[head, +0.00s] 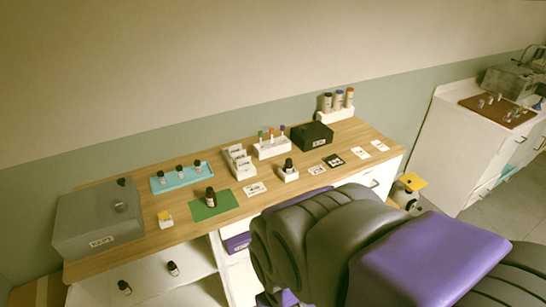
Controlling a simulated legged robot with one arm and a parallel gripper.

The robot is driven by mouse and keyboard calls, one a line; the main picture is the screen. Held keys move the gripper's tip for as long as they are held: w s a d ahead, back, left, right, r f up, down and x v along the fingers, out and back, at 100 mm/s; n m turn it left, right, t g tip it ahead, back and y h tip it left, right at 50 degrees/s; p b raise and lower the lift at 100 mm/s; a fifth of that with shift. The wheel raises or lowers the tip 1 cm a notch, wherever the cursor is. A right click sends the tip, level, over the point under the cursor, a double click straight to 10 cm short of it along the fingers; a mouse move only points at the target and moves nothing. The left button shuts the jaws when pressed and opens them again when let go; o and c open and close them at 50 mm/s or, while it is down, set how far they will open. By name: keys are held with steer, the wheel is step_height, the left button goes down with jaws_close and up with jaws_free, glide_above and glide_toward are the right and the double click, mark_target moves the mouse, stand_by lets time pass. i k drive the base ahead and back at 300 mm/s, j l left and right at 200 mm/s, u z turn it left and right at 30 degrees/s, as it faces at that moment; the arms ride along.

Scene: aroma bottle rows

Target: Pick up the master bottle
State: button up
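Several dark bottles show in the head view, and no readable label tells which is the master bottle. One larger dark bottle (210,197) stands upright on a green mat (226,200) near the desk's front edge. Another dark bottle (288,165) stands on a small white stand (287,176) to its right. My arm, grey and purple, fills the lower right; my gripper cannot be made out.
The wooden desk (185,235) also carries a grey box (85,225), a black box (311,137), white tube racks (271,151) and several label cards. Two dark bottles (173,268) stand on a white lower surface. A white side counter (450,105) is at the far right.

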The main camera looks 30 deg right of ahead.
mark_target(288, 169)
steer(key=i+l+z, duration=0.6)
steer(key=i, duration=0.3)
